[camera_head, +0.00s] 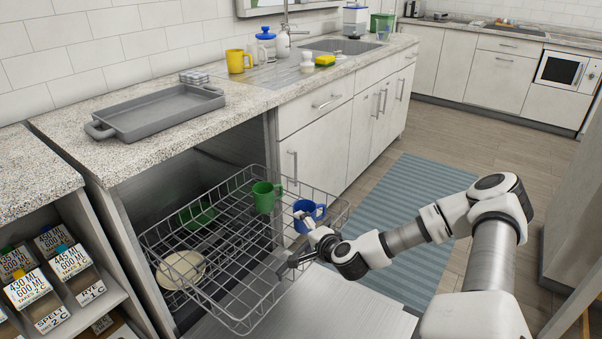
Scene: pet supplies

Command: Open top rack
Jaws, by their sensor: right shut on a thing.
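The top rack (222,243) is a silver wire basket that stands out from the dark dishwasher opening under the counter. A green mug (263,197) and a blue mug (309,211) are at its right part. A green dish (198,216) and a cream bowl (181,270) show through the wires at the left; I cannot tell which rack level they are on. My right gripper (287,268) is shut on the rack's front edge, just below the blue mug; its fingertips are partly lost among the wires. My left gripper is not in view.
The dishwasher door (345,312) lies open below the rack. A grey tray (158,112) is on the counter above. A shelf with labelled containers (78,270) stands at the left. A striped blue rug (385,195) covers open floor at the right.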

